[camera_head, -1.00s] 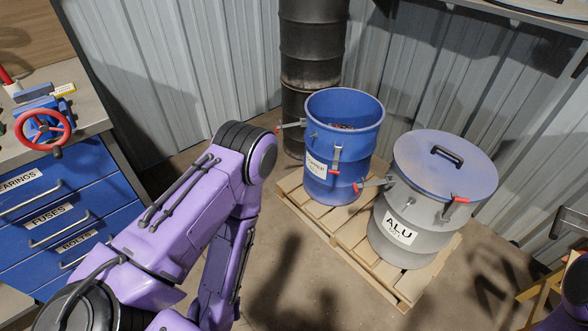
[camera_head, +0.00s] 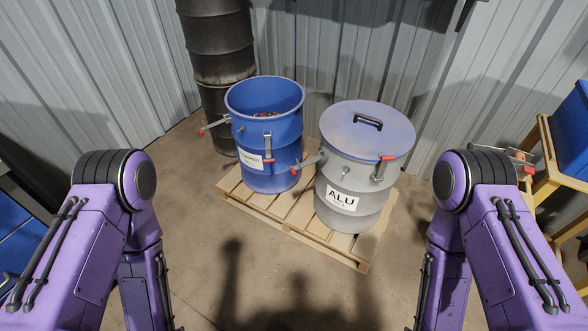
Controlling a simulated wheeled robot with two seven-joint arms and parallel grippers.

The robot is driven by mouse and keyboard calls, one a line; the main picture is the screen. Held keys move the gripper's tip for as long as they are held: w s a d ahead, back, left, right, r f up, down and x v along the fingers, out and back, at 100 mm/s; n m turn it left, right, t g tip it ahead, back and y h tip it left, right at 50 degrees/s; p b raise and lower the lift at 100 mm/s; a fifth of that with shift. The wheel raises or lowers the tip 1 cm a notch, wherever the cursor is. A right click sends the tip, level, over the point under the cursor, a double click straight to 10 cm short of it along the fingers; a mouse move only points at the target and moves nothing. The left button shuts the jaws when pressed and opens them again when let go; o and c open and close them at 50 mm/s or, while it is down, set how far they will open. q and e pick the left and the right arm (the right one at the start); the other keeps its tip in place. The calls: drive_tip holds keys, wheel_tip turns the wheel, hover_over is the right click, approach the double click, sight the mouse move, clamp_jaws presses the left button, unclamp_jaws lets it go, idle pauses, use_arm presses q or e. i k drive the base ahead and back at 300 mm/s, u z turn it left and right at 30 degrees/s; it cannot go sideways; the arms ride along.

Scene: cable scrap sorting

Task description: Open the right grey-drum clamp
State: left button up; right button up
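The grey drum (camera_head: 336,205) with an ALU label stands upright on a pallet. Its flat grey lid (camera_head: 345,132) with a black handle (camera_head: 368,121) sits on top. The right grey-drum clamp (camera_head: 378,172) is at the lid's front right edge, with a red tip (camera_head: 388,158) close to the rim; whether it is latched is hard to tell. The left grey-drum clamp (camera_head: 309,161) sticks out to the left from the drum, its red tip pointing away. Both my arms hang at the sides of the view with their forearms pointing down; neither gripper shows.
A blue open-topped drum (camera_head: 262,170) stands to the left on the same pallet (camera_head: 290,224), with its own red-tipped clamps. A black drum stack (camera_head: 217,50) is behind it. A wooden stand with blue bins (camera_head: 570,130) is at right. The floor in front is clear.

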sight(384, 159)
drive_tip(key=u, duration=0.85)
drive_tip(key=i, duration=0.4)
drive_tip(key=z, duration=2.4)
